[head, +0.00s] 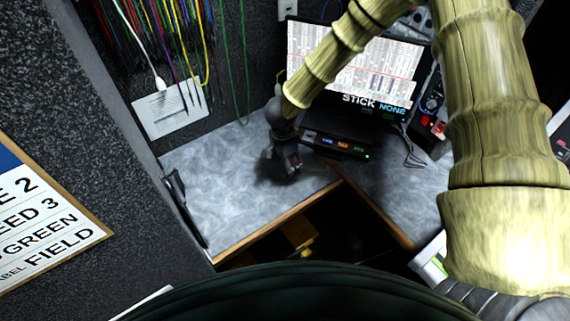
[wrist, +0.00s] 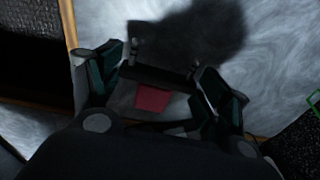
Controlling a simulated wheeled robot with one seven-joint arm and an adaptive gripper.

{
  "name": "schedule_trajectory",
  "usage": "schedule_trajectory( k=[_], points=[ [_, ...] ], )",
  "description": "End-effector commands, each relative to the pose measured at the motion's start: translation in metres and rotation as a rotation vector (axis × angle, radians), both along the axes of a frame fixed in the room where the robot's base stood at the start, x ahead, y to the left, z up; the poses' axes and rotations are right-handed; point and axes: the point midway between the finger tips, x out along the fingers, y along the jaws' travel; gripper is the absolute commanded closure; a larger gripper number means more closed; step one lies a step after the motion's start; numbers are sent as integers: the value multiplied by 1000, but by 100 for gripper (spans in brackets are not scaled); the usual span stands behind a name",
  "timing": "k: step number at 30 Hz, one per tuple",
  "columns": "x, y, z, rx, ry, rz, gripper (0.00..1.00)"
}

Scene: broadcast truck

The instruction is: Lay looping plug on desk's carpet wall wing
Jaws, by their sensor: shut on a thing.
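The desk wing beside the carpet wall (head: 235,205) is a grey marbled top with a wooden front edge; it also shows in the wrist view (wrist: 285,60). My gripper (head: 288,166) is over the back right part of this wing, pointing down. In the wrist view my gripper (wrist: 165,85) is shut on a small dark thing with a red face, seemingly the looping plug (wrist: 152,99).
A small black box with lit labels (head: 342,147) stands right of my gripper, below a screen (head: 345,70). Green, yellow and other cables (head: 240,75) hang behind. A black thing (head: 183,207) lies along the left edge. The wing's front middle is clear; a dark gap opens beyond its edge.

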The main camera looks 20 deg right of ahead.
Motion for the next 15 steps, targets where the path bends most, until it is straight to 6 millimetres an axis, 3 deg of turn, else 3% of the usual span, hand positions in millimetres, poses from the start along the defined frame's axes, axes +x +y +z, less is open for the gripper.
schedule_trajectory(
  k=[7, 15],
  points=[
    [7, -2, -7, -1, 1, 0, 51],
    [7, -2, -35, -1, 1, 0, 51]
  ],
)
